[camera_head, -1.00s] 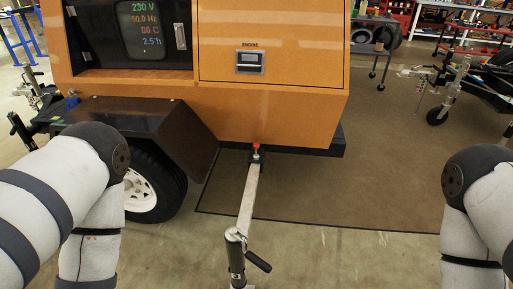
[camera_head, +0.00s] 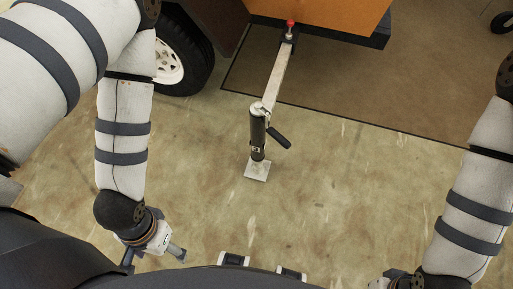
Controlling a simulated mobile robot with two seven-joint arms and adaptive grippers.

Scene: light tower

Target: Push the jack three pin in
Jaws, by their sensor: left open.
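The jack (camera_head: 257,138) is a dark upright post with a black crank handle (camera_head: 279,137) and a square foot plate on the floor. A number on its side looks like a 3. It stands at the outer end of a pale metal outrigger beam (camera_head: 277,78). A red-topped pin (camera_head: 290,26) sticks up where the beam meets the orange light tower body (camera_head: 335,13). My left gripper (camera_head: 155,257) is low at the bottom left, open and empty, well away from the pin and jack. My right gripper is mostly cut off at the bottom right edge.
A black tyre with a white rim (camera_head: 167,60) stands left of the beam. A brown mat (camera_head: 410,75) lies right of the beam. The concrete floor around the jack is clear.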

